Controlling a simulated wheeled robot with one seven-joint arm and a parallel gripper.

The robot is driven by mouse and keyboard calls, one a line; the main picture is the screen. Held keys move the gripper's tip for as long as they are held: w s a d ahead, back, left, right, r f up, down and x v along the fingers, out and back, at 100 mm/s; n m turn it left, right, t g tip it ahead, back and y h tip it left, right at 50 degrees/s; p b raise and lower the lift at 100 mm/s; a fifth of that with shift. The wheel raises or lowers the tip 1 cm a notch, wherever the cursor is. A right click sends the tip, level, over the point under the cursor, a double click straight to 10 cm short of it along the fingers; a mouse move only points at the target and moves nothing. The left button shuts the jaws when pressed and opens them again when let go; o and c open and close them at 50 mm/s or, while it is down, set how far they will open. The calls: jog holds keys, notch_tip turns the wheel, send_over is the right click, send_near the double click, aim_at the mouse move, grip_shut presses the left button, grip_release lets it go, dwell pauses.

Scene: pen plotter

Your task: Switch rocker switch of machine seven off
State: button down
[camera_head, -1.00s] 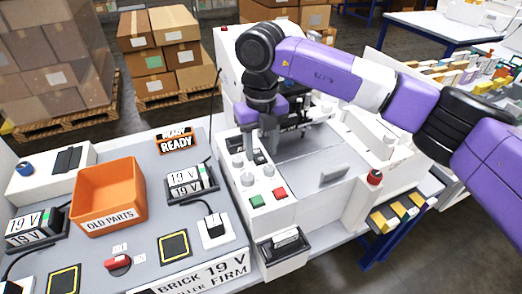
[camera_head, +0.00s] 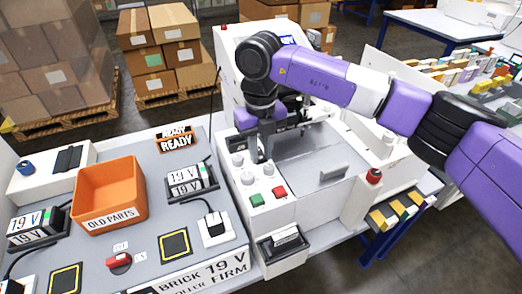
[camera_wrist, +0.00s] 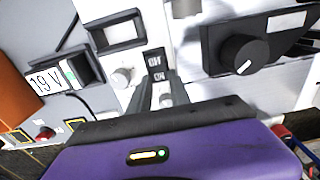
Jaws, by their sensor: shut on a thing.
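The white pen plotter (camera_head: 320,207) stands on the grey bench. Its rocker switch (camera_wrist: 156,64), a black piece with white lettering on two halves, shows in the wrist view just beyond my fingertips. My gripper (camera_wrist: 168,85) has its dark fingers close together at the lower half of this switch and appears shut on it. The exact contact is hard to see. In the head view my gripper (camera_head: 263,150) points down at the panel's back part, and the switch is largely hidden behind it.
A green button (camera_head: 257,200) and a red button (camera_head: 280,192) sit in front of the switch. A black dial (camera_wrist: 243,54) is close on the right in the wrist view. An orange bin (camera_head: 110,193) stands left.

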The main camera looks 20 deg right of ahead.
jog(key=shift+w+r+g+p, duration=0.1)
jog(key=shift+w+g+p, duration=0.25)
jog(key=shift+g, duration=0.5)
jog(key=shift+w+r+g+p, duration=0.15)
jog(key=shift+g+p, duration=0.25)
jog(key=shift+g, duration=0.45)
jog(key=c, duration=1.2)
grip_release()
jog(key=shift+b+v, duration=0.7)
jog(key=shift+v, duration=3.15)
jog(key=shift+w, duration=0.1)
